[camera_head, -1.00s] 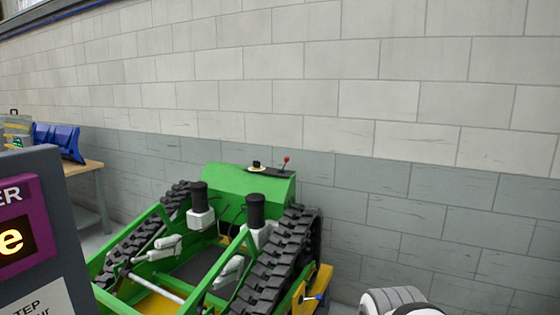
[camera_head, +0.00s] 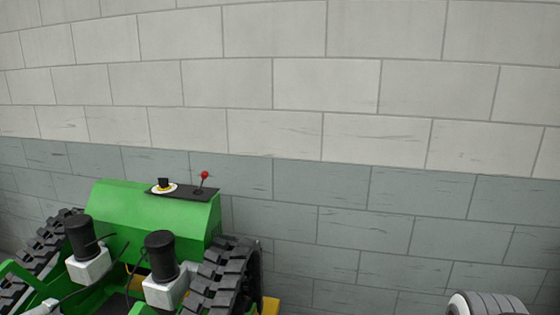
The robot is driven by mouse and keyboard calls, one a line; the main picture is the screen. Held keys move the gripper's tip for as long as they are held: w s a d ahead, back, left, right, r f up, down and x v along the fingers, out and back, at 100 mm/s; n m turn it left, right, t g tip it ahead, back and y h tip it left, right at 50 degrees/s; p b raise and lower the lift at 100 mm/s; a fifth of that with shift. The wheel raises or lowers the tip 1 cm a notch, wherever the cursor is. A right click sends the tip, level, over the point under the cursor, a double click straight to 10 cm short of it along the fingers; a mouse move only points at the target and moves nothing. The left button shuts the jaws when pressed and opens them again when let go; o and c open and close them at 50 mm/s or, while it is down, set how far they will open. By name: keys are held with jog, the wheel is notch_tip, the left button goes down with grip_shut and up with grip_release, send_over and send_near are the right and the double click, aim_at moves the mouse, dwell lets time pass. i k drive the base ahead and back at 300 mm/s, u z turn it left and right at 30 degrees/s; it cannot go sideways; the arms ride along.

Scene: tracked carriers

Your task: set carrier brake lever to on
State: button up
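The green tracked carrier (camera_head: 140,215) stands at the lower left in the head view, against the block wall. A black panel (camera_head: 183,191) lies on top of its green housing. A small lever with a red knob (camera_head: 204,175) stands up from the right part of this panel. I cannot tell from here which position the lever is in, or whether it is the brake lever. A black knob on a yellow and white base (camera_head: 164,185) sits on the panel's left part. My gripper is not in view.
Black rubber tracks (camera_head: 222,275) flank the carrier. Two black cylinders on white blocks (camera_head: 161,256) stand in front of the housing. A rounded grey and white object (camera_head: 487,304) shows at the lower right. The grey block wall (camera_head: 400,190) closes off the back.

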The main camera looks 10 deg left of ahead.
aim_at(204, 174)
jog(key=u, duration=0.1)
jog(key=i, duration=1.4)
jog(key=u, duration=0.6)
jog(key=k, duration=0.85)
jog(key=u, duration=0.15)
jog(key=i, duration=0.9)
jog(key=z, duration=0.1)
